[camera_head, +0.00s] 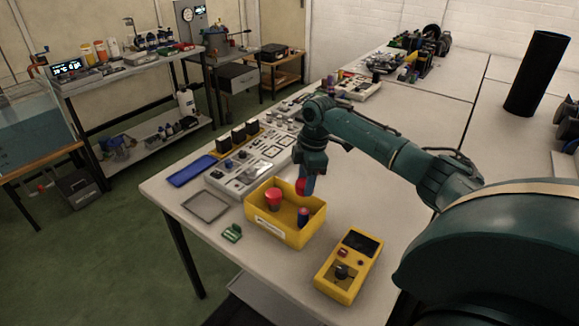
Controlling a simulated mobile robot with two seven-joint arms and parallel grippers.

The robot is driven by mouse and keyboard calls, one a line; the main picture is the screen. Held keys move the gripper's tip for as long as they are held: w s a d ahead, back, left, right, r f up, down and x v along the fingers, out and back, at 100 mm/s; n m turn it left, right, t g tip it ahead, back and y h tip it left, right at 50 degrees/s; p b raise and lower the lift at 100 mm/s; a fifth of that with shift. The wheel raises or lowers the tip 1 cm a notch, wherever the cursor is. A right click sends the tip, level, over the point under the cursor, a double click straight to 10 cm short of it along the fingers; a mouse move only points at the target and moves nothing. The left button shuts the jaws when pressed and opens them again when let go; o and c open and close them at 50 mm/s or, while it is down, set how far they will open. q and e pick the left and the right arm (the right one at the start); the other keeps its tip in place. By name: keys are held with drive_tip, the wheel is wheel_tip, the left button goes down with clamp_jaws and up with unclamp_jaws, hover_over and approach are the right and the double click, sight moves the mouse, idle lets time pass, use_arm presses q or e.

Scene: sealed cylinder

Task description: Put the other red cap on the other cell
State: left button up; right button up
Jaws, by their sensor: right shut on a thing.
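A yellow bin (280,233) stands near the front edge of the white table. A larger red round piece (273,199) sits in its left part. A small dark blue cylinder (303,218), which looks like a cell, stands upright in its right part with a reddish top. My right gripper (306,186) points down over the bin's back right part, above the blue cylinder. It is shut on a small red piece (300,187), which looks like a red cap. The fingers partly hide this piece. My left gripper is not in view.
A yellow handheld meter (348,266) lies right of the bin. A small green part (232,233) and a grey square frame (205,206) lie to the left. Instruments and trays (248,173) crowd the table behind. A black cylinder (537,75) stands far right.

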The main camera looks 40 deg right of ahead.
sight(303, 210)
drive_tip(key=shift+w, duration=0.15)
drive_tip(key=shift+s+f, duration=0.25)
drive_tip(key=shift+f, duration=0.95)
wheel_tip(303, 210, down, 2)
drive_tip(key=shift+b, duration=0.45)
drive_tip(key=shift+w+f+b, duration=0.1)
drive_tip(key=shift+f+b, duration=0.2)
drive_tip(key=shift+f, duration=0.75)
use_arm(q)
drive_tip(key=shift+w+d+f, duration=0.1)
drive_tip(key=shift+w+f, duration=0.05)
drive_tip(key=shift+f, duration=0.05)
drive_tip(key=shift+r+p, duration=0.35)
drive_tip(key=shift+p, duration=0.05)
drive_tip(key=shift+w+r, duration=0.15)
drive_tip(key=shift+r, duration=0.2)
use_arm(e)
drive_tip(key=shift+d+f, duration=0.1)
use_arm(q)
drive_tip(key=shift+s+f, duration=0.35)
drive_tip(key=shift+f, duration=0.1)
use_arm(e)
drive_tip(key=shift+f, duration=0.7)
drive_tip(key=shift+f, duration=0.2)
